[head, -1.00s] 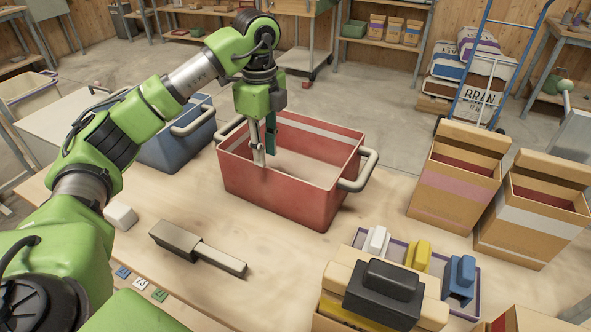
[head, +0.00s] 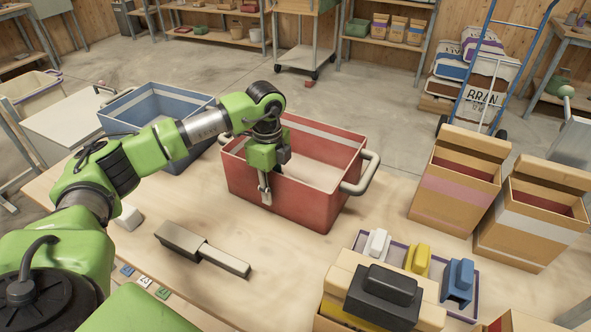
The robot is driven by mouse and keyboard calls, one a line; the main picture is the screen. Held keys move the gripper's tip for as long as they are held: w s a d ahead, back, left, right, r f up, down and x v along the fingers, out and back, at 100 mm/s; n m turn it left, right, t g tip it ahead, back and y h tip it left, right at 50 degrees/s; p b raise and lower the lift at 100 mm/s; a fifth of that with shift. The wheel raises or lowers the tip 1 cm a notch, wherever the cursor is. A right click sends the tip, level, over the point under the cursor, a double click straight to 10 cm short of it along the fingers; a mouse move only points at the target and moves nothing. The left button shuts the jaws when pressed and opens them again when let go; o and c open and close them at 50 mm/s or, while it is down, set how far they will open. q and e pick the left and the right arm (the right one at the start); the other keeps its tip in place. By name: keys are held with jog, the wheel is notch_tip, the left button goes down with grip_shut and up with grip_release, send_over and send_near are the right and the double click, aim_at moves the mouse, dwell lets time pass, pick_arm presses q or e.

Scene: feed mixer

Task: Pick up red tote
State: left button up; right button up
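The red tote (head: 303,199) stands upright on the wooden table in the head view. It is open-topped, with a light band inside and a pale handle (head: 362,172) at its right end. Its left end is partly hidden by my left arm. My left gripper (head: 265,188) points down at the tote's near wall, towards the left. One finger shows outside this wall, in front of the red surface. The other finger is hidden, so I cannot tell whether the gripper grips the wall. My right gripper is not in view.
A blue tote (head: 158,106) stands behind my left arm. A grey block-like tool (head: 203,248) lies on the table at the front. Cardboard bins (head: 456,190) stand on the right, and a purple-rimmed tray (head: 470,300) holds coloured scoops. Bare table lies around the red tote's front.

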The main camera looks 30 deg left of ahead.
pick_arm(q)
grip_shut()
jog(key=shift+r, duration=0.1)
